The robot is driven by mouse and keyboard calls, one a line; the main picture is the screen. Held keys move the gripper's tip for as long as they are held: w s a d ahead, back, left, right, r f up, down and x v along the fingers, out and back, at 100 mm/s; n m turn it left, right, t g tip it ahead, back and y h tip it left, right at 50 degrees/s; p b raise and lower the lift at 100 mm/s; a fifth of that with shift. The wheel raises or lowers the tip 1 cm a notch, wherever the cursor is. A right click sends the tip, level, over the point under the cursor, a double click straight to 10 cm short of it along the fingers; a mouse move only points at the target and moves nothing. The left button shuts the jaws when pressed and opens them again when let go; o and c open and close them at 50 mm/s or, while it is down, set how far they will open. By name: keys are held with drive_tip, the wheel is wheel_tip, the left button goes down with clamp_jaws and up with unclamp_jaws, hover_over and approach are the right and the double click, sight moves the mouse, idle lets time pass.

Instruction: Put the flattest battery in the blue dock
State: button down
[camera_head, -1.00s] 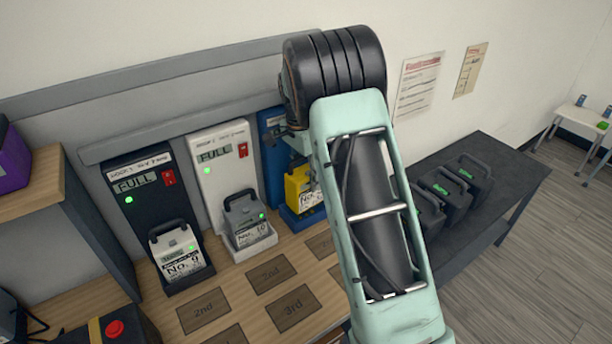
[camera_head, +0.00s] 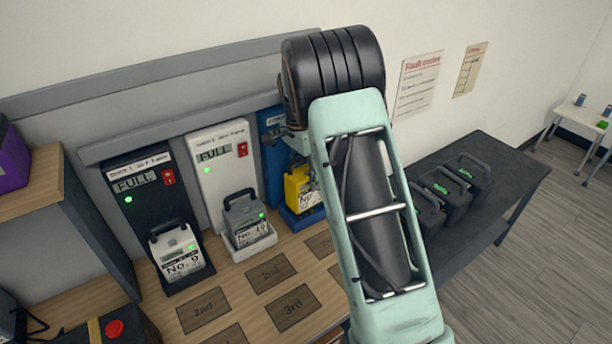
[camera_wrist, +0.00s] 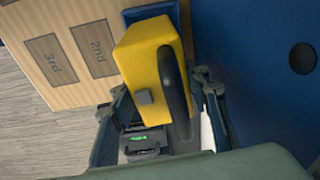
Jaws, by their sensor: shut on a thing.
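The yellow battery (camera_head: 302,190) stands in the blue dock (camera_head: 272,150), partly hidden behind my arm. In the wrist view the yellow battery (camera_wrist: 148,55) shows its black handle, and the blue dock (camera_wrist: 245,70) lies beside and beneath it. My gripper (camera_wrist: 165,95) is shut on the yellow battery, with a finger on each side of its handle end. The fingertips are hidden in the head view. A white-labelled battery No. 9 (camera_head: 180,262) sits in the black dock (camera_head: 140,185), and a grey battery (camera_head: 246,219) sits in the white dock (camera_head: 222,165). Both docks read FULL.
Several dark batteries (camera_head: 450,189) stand on the dark table (camera_head: 520,165) at right. The wooden bench (camera_head: 235,285) has flat marked places such as 2nd and 3rd. A red button box (camera_head: 113,327) is at the front left, and a shelf (camera_head: 45,180) is at left.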

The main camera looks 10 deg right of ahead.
drive_tip(key=shift+w+f+b, duration=0.1)
drive_tip(key=shift+f+b, duration=0.8)
drive_tip(key=shift+f, duration=0.5)
idle(0.4)
drive_tip(key=c, duration=1.2)
unclamp_jaws()
drive_tip(key=shift+o, duration=0.9)
drive_tip(key=shift+s+f, duration=0.15)
drive_tip(key=shift+s, duration=0.05)
drive_tip(key=r, duration=0.8)
drive_tip(key=a+r, duration=0.1)
drive_tip(key=r, duration=0.3)
drive_tip(key=shift+s+a+r, duration=0.1)
drive_tip(key=shift+s, duration=0.15)
wheel_tip(320, 180, up, 9)
drive_tip(key=p, duration=0.7)
drive_tip(key=shift+s+a+p, duration=0.25)
drive_tip(key=shift+a+p, duration=0.05)
drive_tip(key=shift+a, duration=0.15)
drive_tip(key=s+d+r+p, duration=0.3)
drive_tip(key=s+r+p, duration=0.2)
drive_tip(key=r, duration=0.8)
drive_tip(key=shift+s, duration=1.25)
